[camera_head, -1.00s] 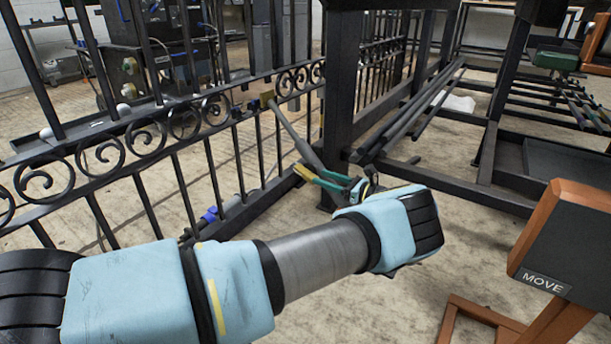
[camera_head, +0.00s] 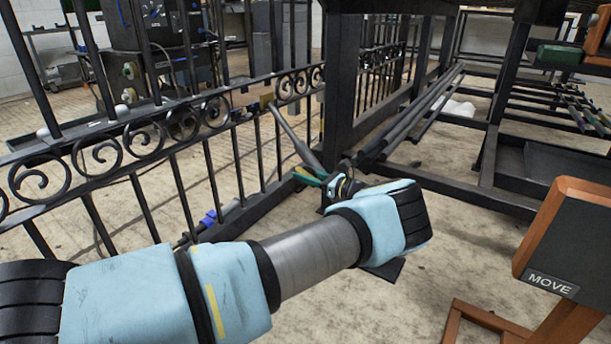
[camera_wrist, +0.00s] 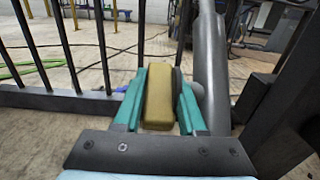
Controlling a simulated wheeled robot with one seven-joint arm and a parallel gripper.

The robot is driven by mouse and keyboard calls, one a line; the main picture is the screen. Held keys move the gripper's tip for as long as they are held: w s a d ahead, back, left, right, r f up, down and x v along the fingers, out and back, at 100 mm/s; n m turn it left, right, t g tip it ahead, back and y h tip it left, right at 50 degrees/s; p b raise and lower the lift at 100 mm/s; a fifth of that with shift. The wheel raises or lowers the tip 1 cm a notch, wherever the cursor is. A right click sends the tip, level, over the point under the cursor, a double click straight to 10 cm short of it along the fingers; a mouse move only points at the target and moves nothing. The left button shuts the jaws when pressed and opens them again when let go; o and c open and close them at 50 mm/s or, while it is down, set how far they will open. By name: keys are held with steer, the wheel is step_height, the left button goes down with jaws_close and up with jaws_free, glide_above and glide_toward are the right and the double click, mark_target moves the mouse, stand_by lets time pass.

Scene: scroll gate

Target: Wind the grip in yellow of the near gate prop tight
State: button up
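The yellow grip (camera_wrist: 159,96) is a block-shaped piece in the middle of the wrist view. My gripper (camera_wrist: 162,92) has its two teal fingers on either side of it. The spaces between fingers and grip look very narrow, and I cannot tell whether both fingers press on it. In the head view my gripper (camera_head: 318,177) is low beside a dark gate post, and the yellow grip is hidden there. A grey slanted bar, the prop (camera_head: 294,132), runs from the gate rail down to my gripper. It also shows in the wrist view (camera_wrist: 212,60), right of the fingers.
The black scrollwork gate (camera_head: 155,135) stands at the left. A dark upright post (camera_head: 341,80) is close to my gripper. Long dark bars (camera_head: 425,110) lie on the frame behind. An orange-and-black box marked MOVE (camera_head: 570,245) stands at the right. Bare floor (camera_head: 400,310) lies between.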

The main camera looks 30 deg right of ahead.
jaws_close()
steer(key=shift+r+p, duration=0.1)
steer(key=shift+p, duration=0.25)
